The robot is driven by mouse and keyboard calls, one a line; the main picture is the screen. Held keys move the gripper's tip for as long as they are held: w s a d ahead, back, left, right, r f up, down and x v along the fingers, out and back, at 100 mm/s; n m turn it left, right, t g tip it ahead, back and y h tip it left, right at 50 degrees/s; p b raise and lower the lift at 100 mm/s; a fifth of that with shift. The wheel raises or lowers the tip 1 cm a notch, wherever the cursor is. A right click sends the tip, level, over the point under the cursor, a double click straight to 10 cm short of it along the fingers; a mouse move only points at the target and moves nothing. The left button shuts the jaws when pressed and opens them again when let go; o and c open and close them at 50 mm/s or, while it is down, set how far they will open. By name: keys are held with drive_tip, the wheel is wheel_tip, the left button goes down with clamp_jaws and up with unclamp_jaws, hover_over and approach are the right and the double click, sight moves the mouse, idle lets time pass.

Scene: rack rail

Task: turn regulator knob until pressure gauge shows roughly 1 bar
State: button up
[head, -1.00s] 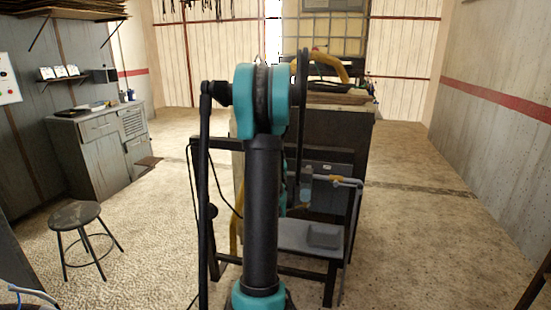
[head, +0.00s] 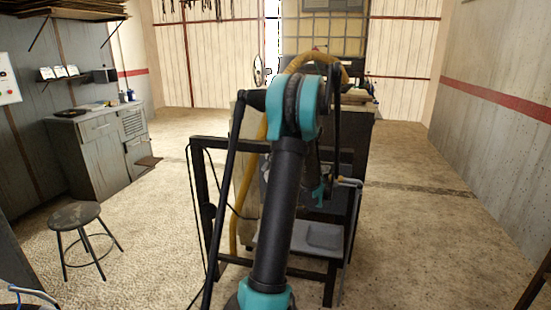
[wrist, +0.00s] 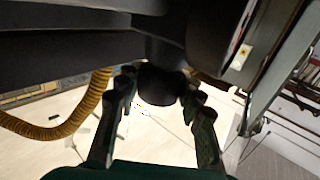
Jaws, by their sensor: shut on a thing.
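In the wrist view a dark, round regulator knob (wrist: 158,88) hangs below a dark regulator body (wrist: 165,48). My gripper (wrist: 157,94) has one finger on each side of the knob and is shut on it. A round, dark-rimmed part that looks like the pressure gauge (wrist: 228,30) is at the upper right. Only a thin, steeply angled sliver of its pale face shows, with a bit of red, so I cannot read it. In the head view my arm hides the knob and gauge.
A dark frame (head: 202,190) with a grey lower shelf (head: 320,237) surrounds the work spot. A yellow hose (wrist: 75,120) curves at the left of the wrist view. A stool (head: 75,214) and cabinet (head: 98,150) stand left. The floor at right is open.

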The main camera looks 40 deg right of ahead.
idle(0.5)
drive_tip(key=o, duration=1.2)
drive_tip(key=s, duration=0.8)
drive_tip(key=s+d, duration=0.1)
drive_tip(key=s, duration=0.3)
